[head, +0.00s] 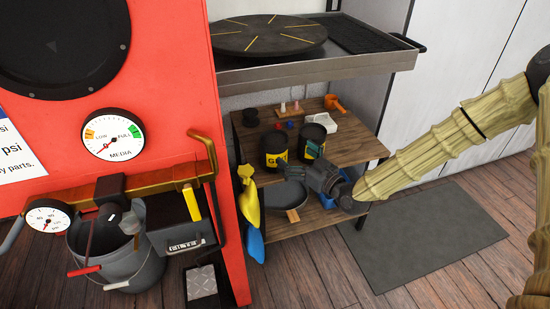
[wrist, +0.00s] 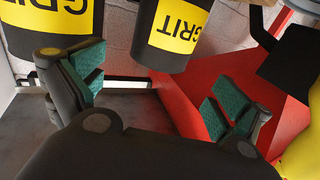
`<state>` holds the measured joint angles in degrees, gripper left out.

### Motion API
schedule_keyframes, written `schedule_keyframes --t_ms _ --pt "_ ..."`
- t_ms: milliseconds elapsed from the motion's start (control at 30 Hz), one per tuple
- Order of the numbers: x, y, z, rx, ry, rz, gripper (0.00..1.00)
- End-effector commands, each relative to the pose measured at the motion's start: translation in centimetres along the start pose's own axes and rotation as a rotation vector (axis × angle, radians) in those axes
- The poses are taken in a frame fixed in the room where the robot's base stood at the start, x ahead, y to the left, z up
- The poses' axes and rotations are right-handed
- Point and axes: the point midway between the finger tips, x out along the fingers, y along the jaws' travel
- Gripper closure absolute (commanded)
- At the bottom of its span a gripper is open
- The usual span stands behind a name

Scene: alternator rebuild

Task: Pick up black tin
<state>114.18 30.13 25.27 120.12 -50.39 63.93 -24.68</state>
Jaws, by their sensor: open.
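Two black tins with yellow GRIT labels stand on the upper wooden shelf of the cart. The left tin (head: 274,148) is to the left of and behind my gripper (head: 296,172); the right tin (head: 312,134) is behind it, its lower part partly hidden. The wrist view is upside down. There one tin (wrist: 172,38) shows beyond the gap between my open teal-padded fingers (wrist: 155,88), and the other tin (wrist: 66,22) is beyond the finger at left. The gap between the fingers looks empty, and both tins look apart from them.
A small black spool (head: 250,117), an orange item (head: 335,103) and a white box (head: 321,122) share the shelf. A dark pan (head: 287,195) sits below. Yellow and blue gloves (head: 249,205) hang at the cart's left, beside the red cabinet (head: 222,130). A metal tray (head: 320,73) overhangs the shelf.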

Motion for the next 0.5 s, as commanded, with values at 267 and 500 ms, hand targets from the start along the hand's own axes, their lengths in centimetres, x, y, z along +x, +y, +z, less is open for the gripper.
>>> schedule_keyframes --t_ms 267,500 --pt "3.8 0.0 0.2 -0.001 -0.001 0.000 0.00" --pt "5.2 0.0 0.1 0.001 -0.003 0.000 0.00"
